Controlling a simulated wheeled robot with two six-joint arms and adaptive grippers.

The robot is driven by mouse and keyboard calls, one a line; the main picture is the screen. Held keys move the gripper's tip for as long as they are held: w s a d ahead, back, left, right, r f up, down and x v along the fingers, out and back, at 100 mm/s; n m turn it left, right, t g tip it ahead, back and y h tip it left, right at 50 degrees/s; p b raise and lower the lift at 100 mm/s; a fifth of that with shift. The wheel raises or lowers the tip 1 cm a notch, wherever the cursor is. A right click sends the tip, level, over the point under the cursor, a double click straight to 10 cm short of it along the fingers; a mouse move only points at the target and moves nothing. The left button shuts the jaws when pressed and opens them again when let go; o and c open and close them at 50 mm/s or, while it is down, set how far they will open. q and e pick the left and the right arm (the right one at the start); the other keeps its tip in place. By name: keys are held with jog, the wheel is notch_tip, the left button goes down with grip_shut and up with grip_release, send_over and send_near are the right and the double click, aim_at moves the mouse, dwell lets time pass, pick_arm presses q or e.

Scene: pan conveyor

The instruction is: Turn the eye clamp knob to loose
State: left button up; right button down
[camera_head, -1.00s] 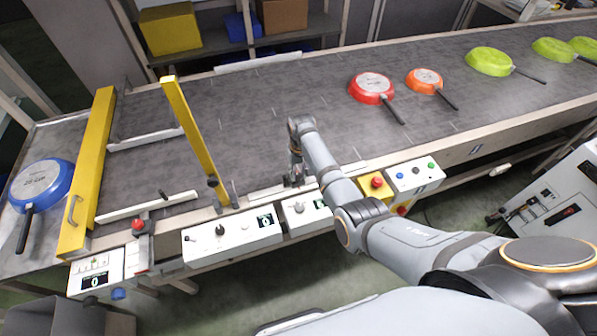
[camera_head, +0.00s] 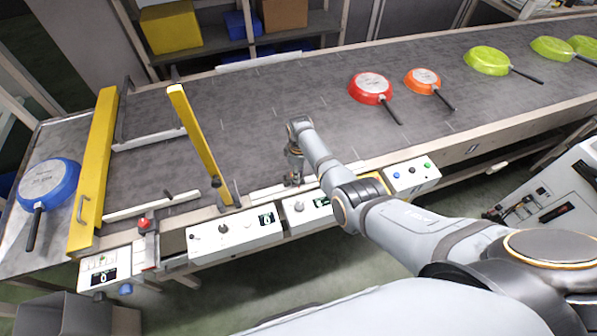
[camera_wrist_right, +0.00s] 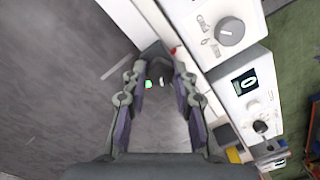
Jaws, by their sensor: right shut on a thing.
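My right gripper (camera_head: 294,180) is at the near edge of the conveyor, low over the rail. In the right wrist view the gripper (camera_wrist_right: 160,80) has its two fingers on either side of a small dark fitting (camera_wrist_right: 152,54), with small green, red and white spots between them. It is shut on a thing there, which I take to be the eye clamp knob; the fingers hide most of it. I cannot read its turn position. My left gripper is not in view.
Control boxes with knobs and displays (camera_head: 235,234) line the near edge. A yellow post (camera_head: 195,130) and a yellow gate (camera_head: 95,170) stand left. Red (camera_head: 370,87), orange (camera_head: 422,80) and lime (camera_head: 487,60) pans lie on the belt; a blue pan (camera_head: 48,183) lies far left.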

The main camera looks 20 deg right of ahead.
jog(key=n, duration=0.4)
jog(key=shift+w+n+p, duration=0.1)
jog(key=shift+n+p, duration=0.2)
jog(key=shift+n, duration=0.4)
jog(key=c, duration=1.3)
grip_release()
jog(key=shift+c, duration=0.2)
notch_tip(320, 180, up, 12)
jog(key=shift+w, duration=0.25)
